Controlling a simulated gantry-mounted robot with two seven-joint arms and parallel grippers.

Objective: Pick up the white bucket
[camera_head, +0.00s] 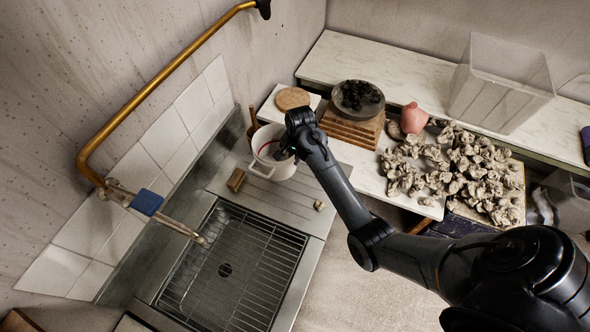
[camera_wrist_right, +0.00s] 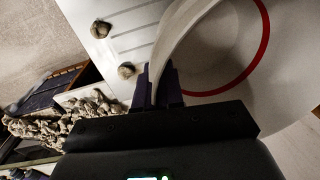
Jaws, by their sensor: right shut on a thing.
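The white bucket (camera_head: 268,168) stands on the metal drainboard beside the sink, against the tiled wall side. My right arm reaches across to it from the lower right, and my right gripper (camera_head: 288,152) is at its rim. In the right wrist view the bucket (camera_wrist_right: 215,50) fills the upper right, with a red ring inside. There my right gripper (camera_wrist_right: 158,85) is shut on the bucket's rim, one finger on each side of the wall. The fingertips are mostly hidden in the head view. My left gripper is not in view.
The sink with its wire rack (camera_head: 235,265) lies in front of the bucket. A brown block (camera_head: 236,180) and a small stone-like piece (camera_head: 319,205) sit on the drainboard. Stacked wooden boards (camera_head: 352,128) and many clay lumps (camera_head: 465,170) stand to the right. A brass pipe (camera_head: 150,92) runs along the wall.

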